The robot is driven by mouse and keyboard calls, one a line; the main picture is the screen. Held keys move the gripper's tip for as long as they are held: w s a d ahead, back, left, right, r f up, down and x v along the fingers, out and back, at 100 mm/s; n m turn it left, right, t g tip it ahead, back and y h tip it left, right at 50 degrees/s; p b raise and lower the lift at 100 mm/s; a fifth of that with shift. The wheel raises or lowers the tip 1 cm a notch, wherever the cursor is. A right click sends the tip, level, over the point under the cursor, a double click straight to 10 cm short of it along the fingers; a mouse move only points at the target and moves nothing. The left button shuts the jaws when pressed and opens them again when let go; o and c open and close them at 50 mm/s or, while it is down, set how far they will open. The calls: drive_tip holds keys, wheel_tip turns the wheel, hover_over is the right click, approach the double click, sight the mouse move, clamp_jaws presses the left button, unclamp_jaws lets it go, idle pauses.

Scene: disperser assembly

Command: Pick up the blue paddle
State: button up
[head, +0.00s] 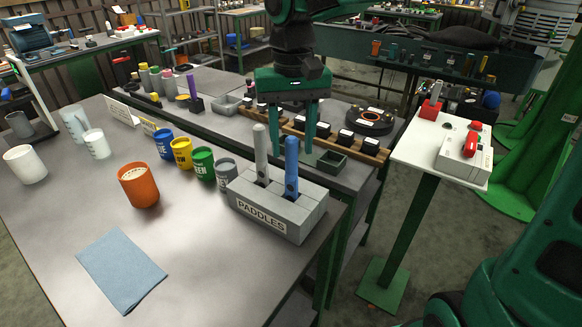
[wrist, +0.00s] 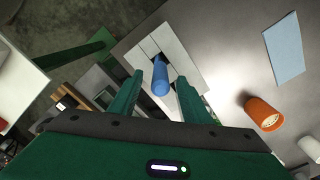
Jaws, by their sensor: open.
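The blue paddle (head: 291,166) stands upright in the right slot of the grey block labelled PADDLES (head: 260,219), near the right edge of the table. A grey paddle (head: 261,152) stands in the left slot. My green gripper (head: 293,148) is open, its two fingers pointing down, above and close to the paddles in the head view. In the wrist view the blue paddle (wrist: 160,78) shows end-on ahead of and between the open fingers (wrist: 157,82). The paddle's lower end is hidden in the block. Nothing is between the fingers that I can see gripped.
Coloured cups, including an orange one (head: 138,185) and a green one (head: 202,163), stand left of the block. A blue cloth (head: 121,270) lies at the front. A small white table (head: 428,165) with a red-topped device stands right. The table's front middle is clear.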

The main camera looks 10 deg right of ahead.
sight(291, 164)
drive_tip(key=shift+f, duration=3)
drive_tip(key=c, duration=1)
